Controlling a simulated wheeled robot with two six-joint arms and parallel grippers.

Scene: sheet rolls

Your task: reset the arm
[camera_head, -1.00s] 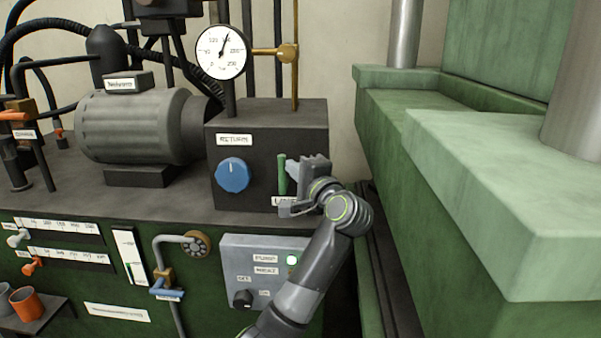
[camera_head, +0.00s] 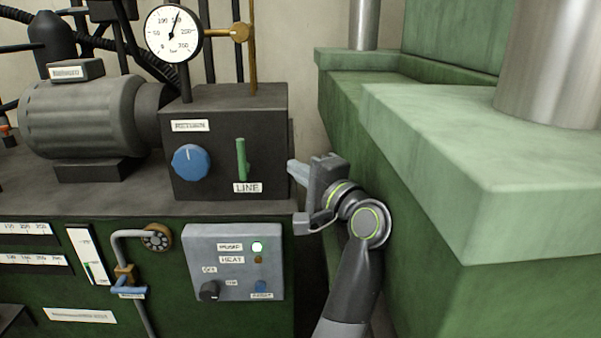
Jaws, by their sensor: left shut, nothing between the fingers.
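On the box front, a green lever (camera_head: 241,159) stands upright above a label reading LINE (camera_head: 247,188). The gripper is to the right of the lever and apart from it. A blue knob (camera_head: 191,162) sits under the RETURN label (camera_head: 190,125).
Close to the right of my arm stands a large green press frame (camera_head: 450,140) with a metal column (camera_head: 550,60). A pressure gauge (camera_head: 174,33) and motor (camera_head: 85,115) are at upper left.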

